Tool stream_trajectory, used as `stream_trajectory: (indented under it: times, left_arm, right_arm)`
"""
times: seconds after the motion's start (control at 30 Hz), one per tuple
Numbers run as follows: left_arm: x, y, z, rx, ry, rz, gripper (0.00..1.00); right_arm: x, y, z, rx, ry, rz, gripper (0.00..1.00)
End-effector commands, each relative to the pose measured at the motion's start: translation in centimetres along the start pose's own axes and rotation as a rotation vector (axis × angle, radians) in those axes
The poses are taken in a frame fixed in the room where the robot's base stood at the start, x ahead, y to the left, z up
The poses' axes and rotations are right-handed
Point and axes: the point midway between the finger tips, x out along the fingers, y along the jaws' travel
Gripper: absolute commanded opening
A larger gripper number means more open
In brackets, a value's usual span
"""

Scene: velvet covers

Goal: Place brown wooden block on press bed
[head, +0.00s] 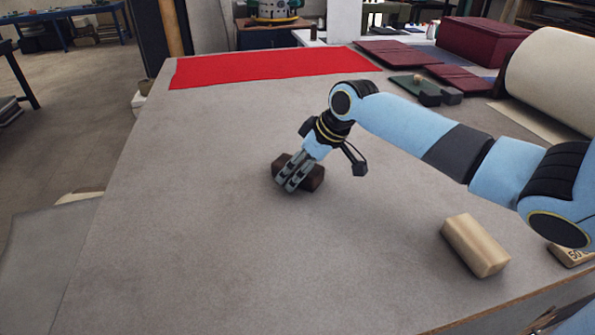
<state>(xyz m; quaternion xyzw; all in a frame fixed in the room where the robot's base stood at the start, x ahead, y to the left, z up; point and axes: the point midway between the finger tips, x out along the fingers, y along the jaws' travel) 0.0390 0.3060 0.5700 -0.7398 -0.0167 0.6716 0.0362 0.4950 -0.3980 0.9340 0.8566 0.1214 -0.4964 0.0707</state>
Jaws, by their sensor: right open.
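A dark brown block (315,178) lies on the grey table (200,200), near the middle of the head view. My right gripper (288,186) reaches down to it from the upper right. Its fingers are open and overlap the block's front left part, hiding some of it. I cannot tell whether the fingers touch the block or stand around it. My left gripper is not in view. I cannot tell for sure which thing is the press bed.
A light wooden block (475,246) lies at the lower right, beneath my right arm. A red cloth (270,67) covers the far left. Dark red books or boards (395,53), a green plate (412,84) and a large cream roll (553,85) are at the back right. The left half of the table is clear.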

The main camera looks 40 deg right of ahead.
Motion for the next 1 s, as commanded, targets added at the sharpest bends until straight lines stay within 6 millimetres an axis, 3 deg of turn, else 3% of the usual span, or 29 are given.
stream_trajectory:
  times: [0.1, 0.67, 1.0]
  left_arm:
    - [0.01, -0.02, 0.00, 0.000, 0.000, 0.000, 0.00]
    - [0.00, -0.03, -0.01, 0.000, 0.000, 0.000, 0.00]
    - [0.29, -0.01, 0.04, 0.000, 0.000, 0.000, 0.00]
  right_arm:
    - [0.01, -0.01, -0.01, 0.000, 0.000, 0.000, 0.80]
    - [-0.01, -0.02, -0.04, 0.000, 0.001, 0.000, 0.09]
    - [-0.72, 0.00, -0.49, -0.001, 0.002, 0.000, 0.09]
